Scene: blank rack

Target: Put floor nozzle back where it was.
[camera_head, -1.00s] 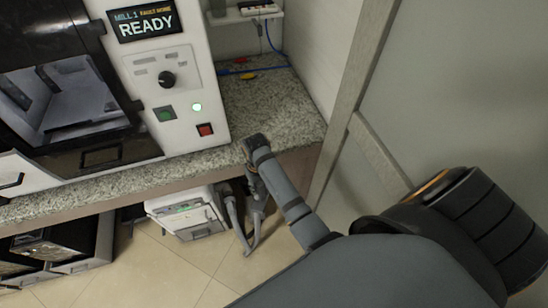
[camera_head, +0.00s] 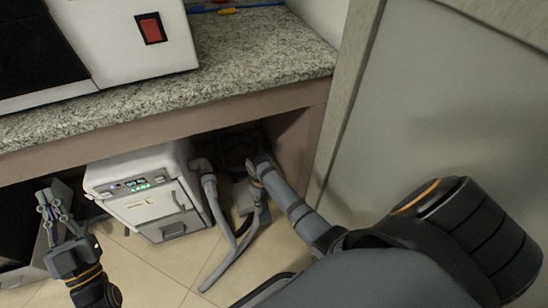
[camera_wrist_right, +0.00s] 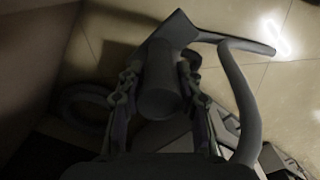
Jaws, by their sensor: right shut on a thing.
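The floor nozzle (camera_wrist_right: 161,92) is a dark grey piece with a round neck and a flared head, seen in the right wrist view. My right gripper (camera_wrist_right: 158,85) is shut on its neck, with a finger on each side. In the head view my right gripper (camera_head: 255,165) is under the bench, right of a white box unit (camera_head: 145,195); the nozzle is hard to tell from the grey tubing there. My left gripper (camera_head: 48,200) is at the lower left, its fingers parted and empty.
A grey hose (camera_head: 211,195) runs from the white unit down to the floor. The granite bench top (camera_head: 260,55) overhangs the space. A side panel (camera_head: 296,150) and a pale door (camera_head: 410,110) bound the right. Tiled floor (camera_head: 150,265) is bare in front.

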